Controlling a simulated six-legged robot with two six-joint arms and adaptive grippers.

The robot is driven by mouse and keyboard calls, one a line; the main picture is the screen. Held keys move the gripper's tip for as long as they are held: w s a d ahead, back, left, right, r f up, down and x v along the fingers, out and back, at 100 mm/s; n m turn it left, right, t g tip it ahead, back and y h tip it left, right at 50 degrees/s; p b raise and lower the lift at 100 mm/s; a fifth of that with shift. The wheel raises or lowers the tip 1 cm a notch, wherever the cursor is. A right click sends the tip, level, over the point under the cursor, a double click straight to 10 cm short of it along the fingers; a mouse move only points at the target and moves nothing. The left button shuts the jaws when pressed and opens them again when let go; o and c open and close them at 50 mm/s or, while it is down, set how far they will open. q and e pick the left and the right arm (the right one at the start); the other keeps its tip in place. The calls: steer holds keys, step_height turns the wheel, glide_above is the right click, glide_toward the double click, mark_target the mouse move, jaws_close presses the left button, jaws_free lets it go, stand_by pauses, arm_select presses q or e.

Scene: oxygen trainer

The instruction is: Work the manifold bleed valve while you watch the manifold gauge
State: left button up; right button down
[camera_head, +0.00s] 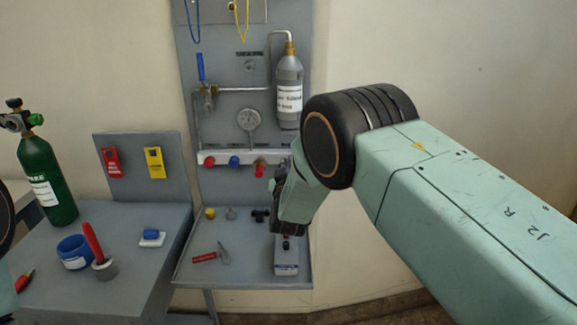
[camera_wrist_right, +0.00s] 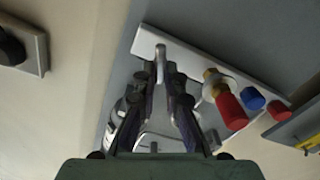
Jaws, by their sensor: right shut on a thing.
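The manifold, a pale bar (camera_head: 220,158) on the grey panel, carries red and blue fittings. The round manifold gauge (camera_head: 249,120) is above it; its needle is too small to read. My right gripper (camera_head: 280,182) is at the bar's right end and hides that end in the head view. In the right wrist view, my right gripper (camera_wrist_right: 165,75) has its two dark fingers closed on a small grey metal lever (camera_wrist_right: 160,52), which I take as the bleed valve handle. The lever stands at the end of the white bar. My left gripper is not in view.
A grey gas cylinder (camera_head: 289,85) and a blue-handled valve (camera_head: 201,72) are on the panel close by. Loose parts and a small box (camera_head: 286,268) lie on the shelf below. A green cylinder (camera_head: 46,178) stands on the left bench.

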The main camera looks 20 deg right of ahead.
steer(key=shift+r, duration=0.15)
steer(key=c, duration=1.4)
jaws_free()
steer(key=shift+w, duration=0.15)
steer(key=shift+v, duration=3.85)
